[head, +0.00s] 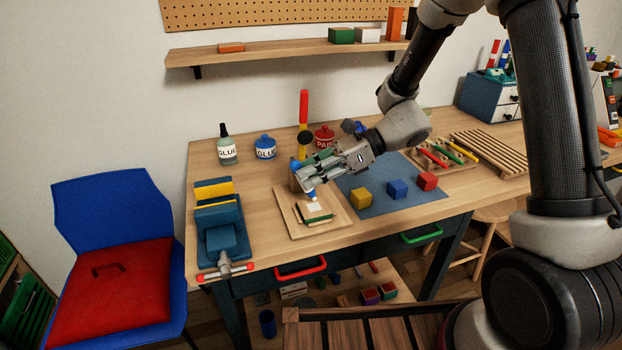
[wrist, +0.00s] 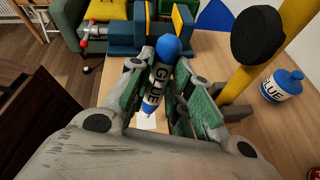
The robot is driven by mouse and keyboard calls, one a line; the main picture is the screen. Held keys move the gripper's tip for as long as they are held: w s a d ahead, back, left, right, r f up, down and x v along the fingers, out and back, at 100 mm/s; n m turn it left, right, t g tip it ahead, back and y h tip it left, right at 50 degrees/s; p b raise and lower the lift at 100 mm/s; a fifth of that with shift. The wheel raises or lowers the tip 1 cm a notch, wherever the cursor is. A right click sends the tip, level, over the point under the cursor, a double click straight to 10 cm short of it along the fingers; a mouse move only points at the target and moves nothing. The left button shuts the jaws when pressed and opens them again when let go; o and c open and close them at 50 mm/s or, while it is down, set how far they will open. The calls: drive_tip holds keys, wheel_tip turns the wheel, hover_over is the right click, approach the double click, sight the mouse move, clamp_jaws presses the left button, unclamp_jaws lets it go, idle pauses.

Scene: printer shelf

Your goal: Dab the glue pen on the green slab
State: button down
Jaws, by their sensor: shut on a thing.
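My gripper (head: 308,176) is shut on the glue pen, which shows in the wrist view (wrist: 157,86) as a white tube with a blue cap and a blue tip. Its tip points down in the head view, above a small stack on a wooden board (head: 291,228). The stack has a thin green slab (head: 300,212) with pale wooden and white pieces by it. A white piece (wrist: 148,123) shows just below the pen tip in the wrist view. I cannot tell whether the tip touches anything. My fingers hide part of the pen.
A blue vise (head: 222,238) stands left of the board. A blue mat (head: 380,205) with yellow, blue and red cubes lies right. Glue bottle (head: 228,148), blue glue pot (head: 265,147) and red paint pot (head: 324,135) stand behind. A black-headed yellow-handled mallet-like tool (wrist: 262,40) is close beside my gripper.

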drive_tip(key=shift+r, duration=2.45)
